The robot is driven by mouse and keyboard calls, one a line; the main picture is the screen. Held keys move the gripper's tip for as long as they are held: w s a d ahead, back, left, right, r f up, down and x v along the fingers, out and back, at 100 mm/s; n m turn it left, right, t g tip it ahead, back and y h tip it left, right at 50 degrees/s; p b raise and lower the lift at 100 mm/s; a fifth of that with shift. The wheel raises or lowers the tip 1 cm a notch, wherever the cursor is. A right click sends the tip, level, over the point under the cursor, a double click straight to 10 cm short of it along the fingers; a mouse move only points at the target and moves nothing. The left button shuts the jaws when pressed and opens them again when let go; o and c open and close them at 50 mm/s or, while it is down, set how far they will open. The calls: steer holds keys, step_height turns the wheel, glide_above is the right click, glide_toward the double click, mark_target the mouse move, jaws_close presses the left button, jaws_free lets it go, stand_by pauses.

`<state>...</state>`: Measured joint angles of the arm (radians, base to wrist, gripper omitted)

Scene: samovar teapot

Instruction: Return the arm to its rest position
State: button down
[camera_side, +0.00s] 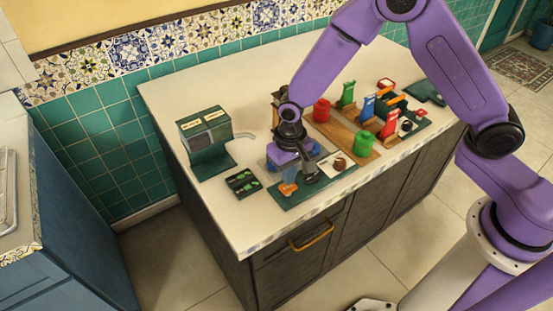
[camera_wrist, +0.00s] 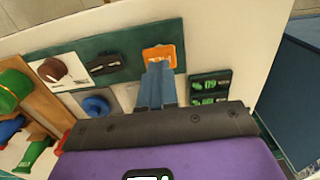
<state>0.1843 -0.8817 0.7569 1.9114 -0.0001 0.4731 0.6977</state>
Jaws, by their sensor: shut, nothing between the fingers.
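My purple arm reaches over the white counter (camera_side: 240,220) from the right, with its end low over the counter's left half in the side view. In the wrist view my gripper (camera_wrist: 160,68) has its two grey-blue fingers together, with nothing between them. The fingertips point at an orange piece (camera_wrist: 161,54) on a dark green board (camera_wrist: 130,50). The orange piece (camera_side: 288,189) also shows in the side view at the board's left end. I cannot tell whether the fingertips touch it. Part of the counter behind my wrist is hidden.
A dark green dispenser with a spout (camera_side: 206,143) stands left of my gripper. A small black and green panel (camera_side: 243,182) lies close by. Right of my gripper stand a red canister (camera_side: 321,110), a green canister (camera_side: 363,143) and several upright coloured pieces. The counter's front-left is bare.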

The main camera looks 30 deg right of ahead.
step_height(320, 180, up, 2)
steer(key=shift+r, duration=0.1)
stand_by(0.4)
steer(key=shift+s+r, duration=0.15)
steer(key=s+d+r+n, duration=0.4)
steer(key=s+d+r, duration=0.1)
steer(key=s, duration=0.3)
steer(key=s+d+r+n, duration=0.4)
steer(key=s+d+r, duration=0.1)
steer(key=s, duration=0.3)
steer(key=s+d+r+n, duration=0.4)
steer(key=s+d+r, duration=0.1)
steer(key=s, duration=0.3)
steer(key=shift+s+d+r+n, duration=0.3)
steer(key=shift+d+r, duration=0.05)
steer(key=shift+r, duration=0.1)
